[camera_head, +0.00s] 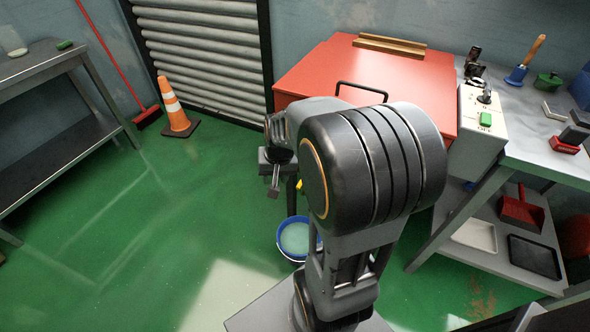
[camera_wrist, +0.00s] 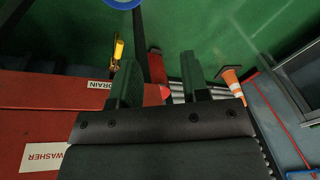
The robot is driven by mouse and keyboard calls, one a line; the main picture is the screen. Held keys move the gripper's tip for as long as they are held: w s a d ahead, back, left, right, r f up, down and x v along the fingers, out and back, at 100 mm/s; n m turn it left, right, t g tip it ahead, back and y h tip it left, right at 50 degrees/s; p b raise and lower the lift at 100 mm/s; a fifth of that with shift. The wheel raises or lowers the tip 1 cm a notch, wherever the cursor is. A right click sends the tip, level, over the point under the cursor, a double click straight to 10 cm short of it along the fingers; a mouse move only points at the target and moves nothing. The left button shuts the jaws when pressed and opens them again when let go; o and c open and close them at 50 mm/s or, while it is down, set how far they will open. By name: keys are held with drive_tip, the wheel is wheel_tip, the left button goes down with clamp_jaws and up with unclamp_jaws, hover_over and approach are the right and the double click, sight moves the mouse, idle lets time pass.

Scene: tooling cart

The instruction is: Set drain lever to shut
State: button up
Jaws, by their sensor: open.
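The drain lever is a small yellow handle (camera_wrist: 118,50) beside the white DRAIN label (camera_wrist: 100,84) on the red washer (camera_wrist: 30,88). In the wrist view it lies just left of my left finger's tip, apart from it. In the head view only a bit of yellow (camera_head: 299,185) shows behind my arm, beside the red washer (camera_head: 310,75). My gripper (camera_wrist: 161,70) is open, with nothing between its fingers. In the head view my gripper (camera_head: 273,185) hangs in front of the washer, left of the lever. I cannot tell whether the lever stands open or shut.
A blue bucket (camera_head: 296,240) stands on the green floor below the lever. An orange cone (camera_head: 177,108) and a red broom (camera_head: 147,117) stand at the back left. A white control box (camera_head: 482,130) is on the right bench. The left floor is clear.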

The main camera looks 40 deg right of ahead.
drive_tip(key=w+d+f+m+p, duration=0.2)
drive_tip(key=d+m+p, duration=0.45)
drive_tip(key=d, duration=0.75)
drive_tip(key=f, duration=0.4)
drive_tip(key=w+f+b, duration=0.1)
drive_tip(key=f, duration=0.3)
drive_tip(key=w+a+f, duration=0.1)
drive_tip(key=f, duration=0.3)
drive_tip(key=shift+a, duration=0.1)
drive_tip(key=shift+w+f+b, duration=0.1)
drive_tip(key=shift+f+b, duration=0.2)
drive_tip(key=shift+f, duration=0.45)
drive_tip(key=shift+a, duration=0.1)
clamp_jaws()
